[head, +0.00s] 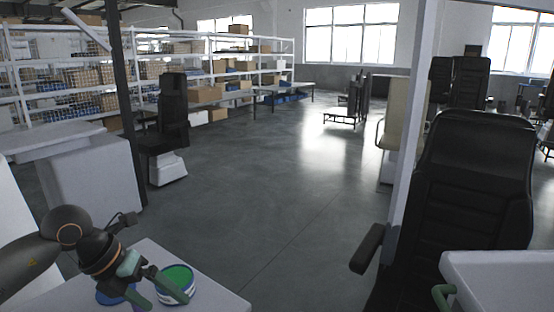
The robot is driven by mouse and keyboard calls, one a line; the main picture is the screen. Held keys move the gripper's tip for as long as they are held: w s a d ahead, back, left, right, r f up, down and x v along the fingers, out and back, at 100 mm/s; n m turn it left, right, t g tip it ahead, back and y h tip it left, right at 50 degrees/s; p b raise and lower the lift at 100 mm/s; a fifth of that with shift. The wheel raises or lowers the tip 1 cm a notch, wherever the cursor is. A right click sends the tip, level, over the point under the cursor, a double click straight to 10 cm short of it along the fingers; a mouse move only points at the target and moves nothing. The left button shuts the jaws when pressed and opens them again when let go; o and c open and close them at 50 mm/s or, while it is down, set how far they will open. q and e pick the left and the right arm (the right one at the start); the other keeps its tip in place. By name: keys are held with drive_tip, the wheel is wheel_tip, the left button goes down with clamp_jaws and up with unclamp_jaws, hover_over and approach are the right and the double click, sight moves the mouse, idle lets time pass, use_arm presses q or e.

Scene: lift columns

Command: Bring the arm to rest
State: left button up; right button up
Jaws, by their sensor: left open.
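My left arm comes in from the lower left, bent over a white table corner (215,296). Its gripper (155,288) is open, with two green fingers pointing down and to the right. The right finger overlaps a round tub (178,273) with a green inside and a blue-and-white side; I cannot tell whether they touch. A blue round thing (112,297) lies partly hidden under the gripper.
A black office chair (470,190) stands at the right beside a white surface (500,270) with a green curved piece (442,296) at its edge. Another black chair (172,120) and a white cabinet (95,175) stand at the left. Shelves with boxes line the back. The middle floor is clear.

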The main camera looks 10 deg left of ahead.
use_arm(q)
drive_tip(key=s+d+n+t+h, duration=0.25)
drive_tip(key=d+n+h, duration=0.25)
drive_tip(key=d+h, duration=1.15)
drive_tip(key=s+a+f+n+t+y, duration=0.15)
drive_tip(key=f+n+t+y, duration=0.35)
drive_tip(key=f+n+y, duration=0.5)
drive_tip(key=a+f+n+t+y, duration=0.3)
drive_tip(key=f+n+t+y, duration=0.4)
drive_tip(key=n, duration=0.6)
drive_tip(key=s+a+f+n+g+y, duration=0.1)
drive_tip(key=s+f+n+g, duration=0.4)
drive_tip(key=s+f, duration=0.8)
wheel_tip(320, 180, down, 2)
drive_tip(key=g+y, duration=0.1)
drive_tip(key=g, duration=0.2)
drive_tip(key=shift+s+a, duration=0.2)
drive_tip(key=shift+s, duration=0.15)
